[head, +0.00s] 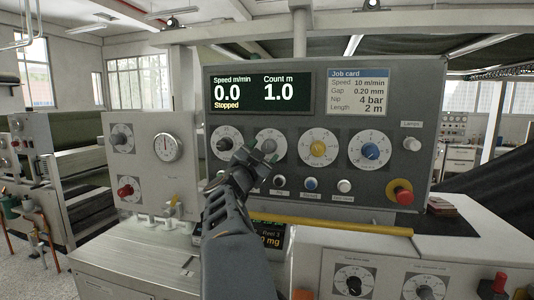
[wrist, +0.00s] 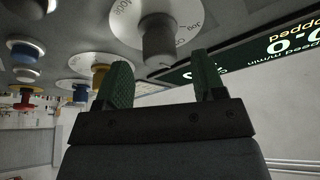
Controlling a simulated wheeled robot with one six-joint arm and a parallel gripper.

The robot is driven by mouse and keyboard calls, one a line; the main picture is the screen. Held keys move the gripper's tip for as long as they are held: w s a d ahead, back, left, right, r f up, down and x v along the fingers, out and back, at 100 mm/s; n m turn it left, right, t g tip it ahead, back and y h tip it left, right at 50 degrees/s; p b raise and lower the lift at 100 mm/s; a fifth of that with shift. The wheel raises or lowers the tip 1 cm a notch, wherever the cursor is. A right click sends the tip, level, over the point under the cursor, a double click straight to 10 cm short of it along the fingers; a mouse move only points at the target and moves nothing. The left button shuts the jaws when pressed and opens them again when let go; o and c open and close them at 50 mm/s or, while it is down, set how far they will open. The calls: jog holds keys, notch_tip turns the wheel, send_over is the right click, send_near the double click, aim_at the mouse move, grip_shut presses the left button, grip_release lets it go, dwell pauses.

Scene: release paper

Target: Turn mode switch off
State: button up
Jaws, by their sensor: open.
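A grey rotary knob (head: 268,146) sits on a white round dial plate, second from the left in a row on the dark panel. In the wrist view this grey knob (wrist: 158,42) stands between and just beyond my fingertips; its plate shows the word "Jog". In the wrist view my gripper (wrist: 158,64) holds nothing. In the head view my gripper partly hides the lower dial. The display (head: 262,93) reads "Stopped".
A black knob (head: 224,144) is left of the grey one; yellow (head: 317,149) and blue (head: 370,151) knobs are right. Small push buttons (head: 311,184) lie below. A red mushroom button (head: 403,195) is lower right. A yellow bar (head: 340,227) runs below the panel.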

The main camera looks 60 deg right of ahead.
jog(key=b+v, duration=0.2)
jog(key=v, duration=0.8)
jog(key=shift+b, duration=0.3)
jog(key=w+a+f+n+t+y, duration=0.2)
jog(key=w+f+n+t+y, duration=0.15)
jog(key=w+n+t, duration=0.2)
jog(key=w+a+f+n+t+y, duration=0.3)
jog(key=w+n+t+y, duration=0.1)
jog(key=w+t, duration=0.15)
jog(key=w+a+f+n+t+y, duration=0.1)
jog(key=w+a+f+n+y, duration=0.2)
jog(key=a+f+n+y, duration=0.45)
jog(key=s+a+f+n+g+y, duration=0.3)
jog(key=s+a+f+g, duration=0.1)
jog(key=s+a+f, duration=0.3)
jog(key=s+a+f+n+g+y, duration=0.3)
jog(key=s+a+f+n+g, duration=0.1)
jog(key=a+f, duration=0.7)
jog(key=s+f+g, duration=0.1)
jog(key=s, duration=0.1)
jog(key=shift+s+f+y, duration=0.2)
jog(key=shift+s+y, duration=0.15)
jog(key=shift+y, duration=0.05)
